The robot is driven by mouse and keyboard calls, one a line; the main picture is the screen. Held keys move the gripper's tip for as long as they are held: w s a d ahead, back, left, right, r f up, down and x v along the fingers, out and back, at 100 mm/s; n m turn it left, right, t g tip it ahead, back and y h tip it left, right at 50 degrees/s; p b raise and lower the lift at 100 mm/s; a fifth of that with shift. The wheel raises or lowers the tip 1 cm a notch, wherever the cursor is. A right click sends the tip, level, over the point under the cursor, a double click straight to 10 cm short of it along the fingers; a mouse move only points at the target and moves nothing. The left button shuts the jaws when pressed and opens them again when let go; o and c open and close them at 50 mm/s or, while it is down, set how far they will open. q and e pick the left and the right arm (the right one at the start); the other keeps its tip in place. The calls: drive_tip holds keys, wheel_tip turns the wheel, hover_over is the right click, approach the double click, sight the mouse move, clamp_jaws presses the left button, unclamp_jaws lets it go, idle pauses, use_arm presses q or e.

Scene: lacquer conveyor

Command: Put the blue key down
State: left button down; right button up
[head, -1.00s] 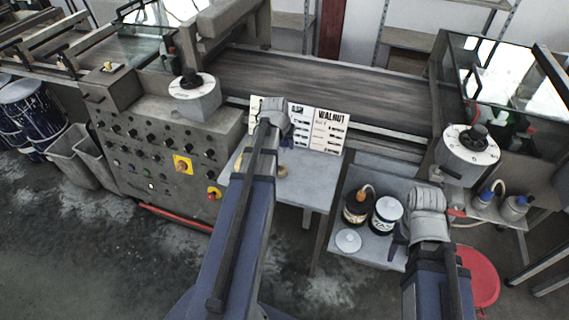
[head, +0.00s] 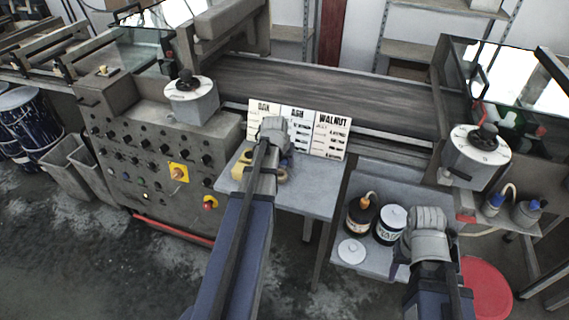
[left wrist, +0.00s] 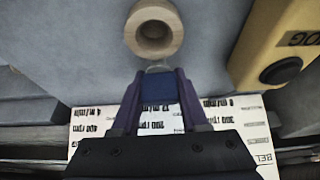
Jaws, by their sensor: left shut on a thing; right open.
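The blue key (left wrist: 159,92) is between the fingers of my left gripper (left wrist: 159,88) in the left wrist view, with a pale tip showing beyond them. A round wooden ring or cup (left wrist: 153,28) with a dark hole lies just ahead of the key, and a small gap seems to separate them.
A card reading OAK, ASH, WALNUT (head: 327,137) stands at the table's back. A yellow box with a black button (left wrist: 287,50) is beside the wooden ring. The small table's right part is bare.

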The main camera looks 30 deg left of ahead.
use_arm(q)
drive_tip(key=shift+f, duration=0.1)
drive_tip(key=shift+f, duration=0.15)
drive_tip(key=shift+c, duration=2.1)
unclamp_jaws()
drive_tip(key=p+v, duration=1.1)
drive_tip(key=v, duration=0.1)
drive_tip(key=shift+r, duration=0.3)
